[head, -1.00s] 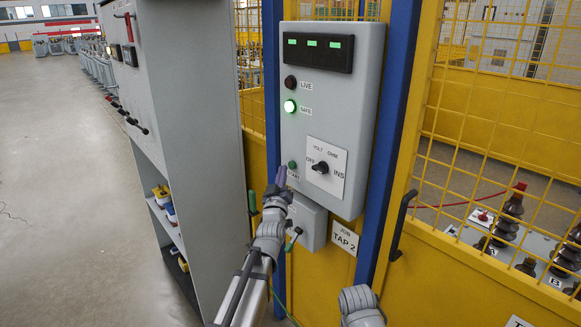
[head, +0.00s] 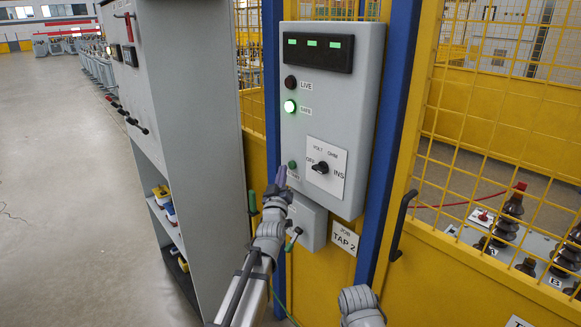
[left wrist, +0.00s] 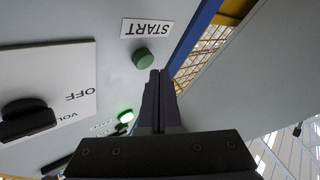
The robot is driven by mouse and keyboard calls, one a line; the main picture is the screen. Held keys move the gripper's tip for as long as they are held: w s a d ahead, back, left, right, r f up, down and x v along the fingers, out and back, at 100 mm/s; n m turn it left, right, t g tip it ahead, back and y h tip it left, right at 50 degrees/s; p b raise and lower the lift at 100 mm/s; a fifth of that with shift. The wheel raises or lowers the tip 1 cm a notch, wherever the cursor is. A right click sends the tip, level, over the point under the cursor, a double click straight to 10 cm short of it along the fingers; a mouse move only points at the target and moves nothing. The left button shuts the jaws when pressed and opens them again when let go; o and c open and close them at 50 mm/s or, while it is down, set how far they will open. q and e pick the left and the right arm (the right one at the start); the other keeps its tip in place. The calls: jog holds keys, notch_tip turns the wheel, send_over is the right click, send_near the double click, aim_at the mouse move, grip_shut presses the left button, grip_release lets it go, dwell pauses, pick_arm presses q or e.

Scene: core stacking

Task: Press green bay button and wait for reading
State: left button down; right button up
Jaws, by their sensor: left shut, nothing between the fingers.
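A grey control box (head: 345,120) stands on a blue post. Its green START button (head: 292,165) is at the lower left; it also shows in the left wrist view (left wrist: 143,58), upside down under the START label. My left gripper (head: 281,176) is shut and empty, its tips close beside the button; I cannot tell whether they touch. The display (head: 318,52) shows three green dashes. The green SAFE lamp (head: 290,106) is lit and the LIVE lamp (head: 290,83) is dark. The rotary selector (head: 320,168) sits between OFF and INS.
A grey cabinet (head: 205,150) with shelves stands to the left. A yellow mesh gate (head: 500,110) with a black handle (head: 403,222) is to the right, with brown insulators (head: 508,215) behind it. A small grey box (head: 307,222) hangs below the panel.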

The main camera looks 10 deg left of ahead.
dwell(0.4)
pick_arm(q)
jog(key=shift+w+d, duration=0.3)
jog(key=shift+w, duration=0.05)
jog(key=shift+w+d, duration=0.3)
jog(key=shift+w, duration=0.1)
dwell(0.8)
jog(key=shift+s, duration=0.1)
jog(key=shift+s+a, duration=0.55)
jog(key=shift+s, duration=0.1)
jog(key=shift+s+a, duration=0.8)
jog(key=shift+s, duration=0.2)
jog(key=shift+s+a, duration=0.75)
jog(key=shift+s, duration=0.25)
